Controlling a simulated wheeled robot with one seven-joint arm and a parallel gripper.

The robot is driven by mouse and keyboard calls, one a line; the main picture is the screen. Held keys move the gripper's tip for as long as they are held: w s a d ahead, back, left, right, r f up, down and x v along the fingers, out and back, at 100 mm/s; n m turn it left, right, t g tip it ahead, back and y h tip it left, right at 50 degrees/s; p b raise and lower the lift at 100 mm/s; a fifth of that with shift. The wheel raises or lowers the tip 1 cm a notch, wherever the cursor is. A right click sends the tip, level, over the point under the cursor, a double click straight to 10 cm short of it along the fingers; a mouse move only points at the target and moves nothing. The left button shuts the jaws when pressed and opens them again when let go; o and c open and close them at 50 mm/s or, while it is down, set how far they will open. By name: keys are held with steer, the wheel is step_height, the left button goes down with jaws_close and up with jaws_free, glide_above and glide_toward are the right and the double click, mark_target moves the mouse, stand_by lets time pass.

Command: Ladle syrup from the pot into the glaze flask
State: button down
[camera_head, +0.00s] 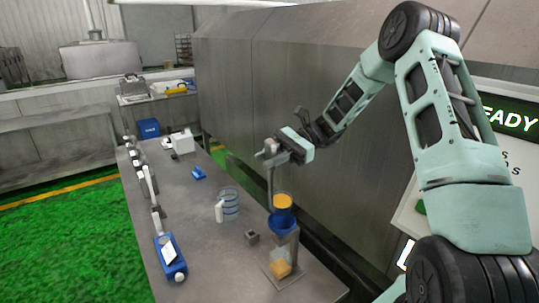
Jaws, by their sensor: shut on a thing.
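My gripper (275,151) is shut on the upper end of a grey ladle (270,182), whose handle hangs down upright. At its lower end, orange syrup (283,201) shows in the bowl, just above a blue funnel (284,223). I cannot tell whether bowl and funnel touch. The funnel sits atop a clear flask (294,252) with orange syrup in its bottom. A clear vessel with blue bands (230,198) stands to the left; I cannot tell whether it is the pot.
A small grey block (252,237) lies left of the flask. A small blue object (198,173) and a white box (182,142) are farther back. A metal housing (300,100) rises behind the arm.

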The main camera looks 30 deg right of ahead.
steer(key=s+a+f+n+t+h+b, duration=0.2)
steer(key=f+b, duration=0.6)
steer(key=b, duration=0.4)
steer(key=s+a+f+n+t+h+b, duration=0.2)
steer(key=s+a+f+n+h+b, duration=0.2)
steer(key=s+f+b, duration=0.4)
steer(key=shift+s+a+f+n+t+h+b, duration=0.5)
steer(key=shift+a+b, duration=0.7)
steer(key=shift+b, duration=1.35)
steer(key=shift+w+r, duration=0.15)
steer(key=shift+w, duration=0.05)
stand_by(0.3)
steer(key=shift+r, duration=0.1)
stand_by(1.3)
